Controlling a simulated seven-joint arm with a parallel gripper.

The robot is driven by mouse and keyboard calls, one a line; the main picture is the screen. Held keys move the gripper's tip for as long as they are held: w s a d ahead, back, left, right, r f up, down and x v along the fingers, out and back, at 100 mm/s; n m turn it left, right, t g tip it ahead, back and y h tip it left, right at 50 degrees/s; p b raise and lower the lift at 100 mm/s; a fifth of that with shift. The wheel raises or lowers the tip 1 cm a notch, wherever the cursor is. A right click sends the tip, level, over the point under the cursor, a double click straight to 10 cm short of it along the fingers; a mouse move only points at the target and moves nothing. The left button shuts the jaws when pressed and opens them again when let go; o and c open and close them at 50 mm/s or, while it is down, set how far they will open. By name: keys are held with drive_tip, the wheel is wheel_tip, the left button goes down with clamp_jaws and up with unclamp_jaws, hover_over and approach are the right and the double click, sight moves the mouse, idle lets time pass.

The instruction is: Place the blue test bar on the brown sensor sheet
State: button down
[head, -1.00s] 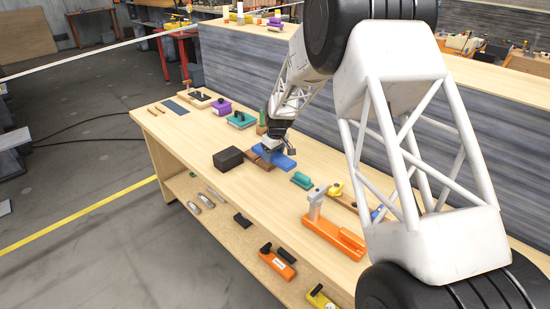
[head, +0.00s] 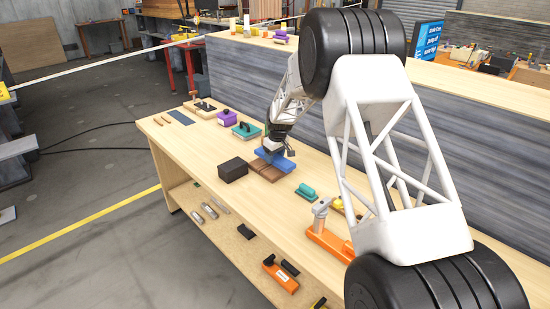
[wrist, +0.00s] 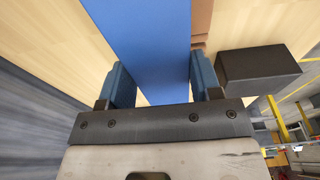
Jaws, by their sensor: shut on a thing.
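The blue test bar (head: 275,159) is a flat blue block; in the wrist view it (wrist: 145,45) runs away from between the jaws. My gripper (wrist: 157,88) is shut on it, with a finger along each side. The brown sensor sheet (head: 265,172) lies on the bench beside and partly under the bar in that view. A strip of the brown sheet (wrist: 201,22) shows right of the bar in the wrist view. I cannot tell whether bar and sheet touch.
A black box (head: 233,169) stands close left of the sheet. A teal block (head: 305,191) and an orange fixture (head: 328,241) are nearer on the bench (head: 217,195). A teal tool (head: 247,131) and a purple one (head: 227,117) lie farther back.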

sight(275, 157)
drive_tip(key=shift+r, duration=0.1)
drive_tip(key=shift+f, duration=1.7)
drive_tip(key=shift+f, duration=0.15)
drive_tip(key=shift+c, duration=1.5)
unclamp_jaws()
drive_tip(key=shift+f, duration=0.1)
drive_tip(key=r, duration=0.7)
drive_tip(key=s+d+r, duration=0.1)
drive_tip(key=r, duration=0.2)
drive_tip(key=shift+d+r, duration=0.1)
drive_tip(key=shift+r, duration=0.25)
drive_tip(key=shift+s+r, duration=0.15)
drive_tip(key=shift+r, duration=0.6)
